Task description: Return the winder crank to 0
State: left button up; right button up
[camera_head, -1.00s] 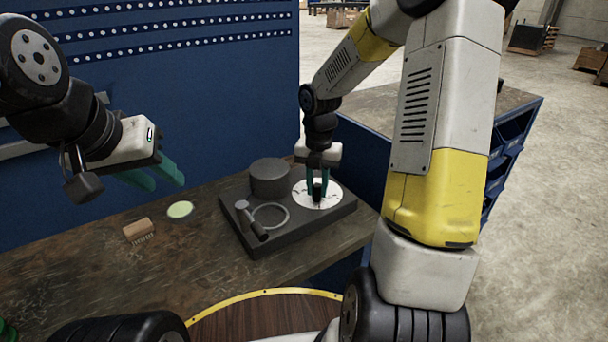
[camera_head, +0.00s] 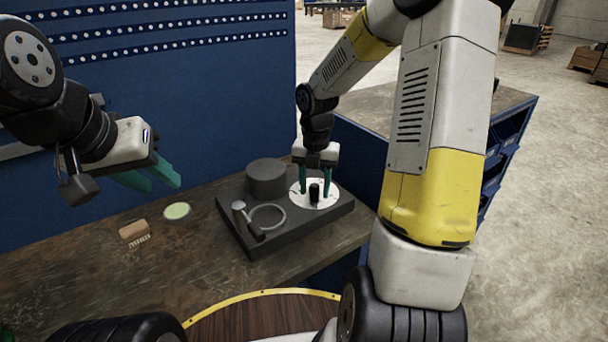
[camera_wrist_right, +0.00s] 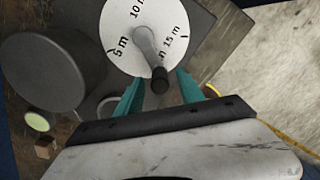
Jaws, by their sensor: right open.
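The winder crank has a grey arm and a black knob (camera_head: 315,193). It turns on a white dial (camera_head: 326,200) set on a dark base plate (camera_head: 285,228). In the right wrist view the crank arm (camera_wrist_right: 148,45) runs from the dial's middle down to the black knob (camera_wrist_right: 160,80) near the lower rim. Marks 5 m, 10 m and 15 m show; the crank partly covers another mark. My right gripper (camera_head: 316,192) is open, its teal fingers apart on both sides of the knob; it also shows in the wrist view (camera_wrist_right: 160,74). My left gripper (camera_head: 163,185) is open and empty, above the bench at left.
A dark round cylinder (camera_head: 266,178) and a grey ring (camera_head: 268,216) with a small post (camera_head: 239,210) stand on the base plate beside the dial. A brush (camera_head: 134,231) and a pale green disc (camera_head: 177,211) lie on the bench left. A blue panel (camera_head: 190,110) stands behind.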

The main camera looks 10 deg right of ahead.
notch_tip(320, 180, up, 8)
jog(key=shift+f, duration=0.2)
jog(key=shift+r, duration=0.1)
jog(key=shift+s+r+m, duration=0.15)
jog(key=shift+r+m, duration=0.05)
jog(key=shift+m, duration=0.1)
jog(key=s+r+m+t, duration=0.2)
jog(key=s+r+m, duration=0.2)
jog(key=m, duration=0.6)
jog(key=s+a+r+m+t+y, duration=0.1)
jog(key=s+r+m, duration=0.3)
jog(key=s+m, duration=0.4)
jog(key=s+a+r+m+t+y, duration=0.1)
jog(key=s+r+m+t, duration=0.2)
jog(key=s+m, duration=0.3)
jog(key=shift+s+a+r+m, duration=0.25)
jog(key=shift+r+m, duration=0.2)
jog(key=shift+m, duration=2.45)
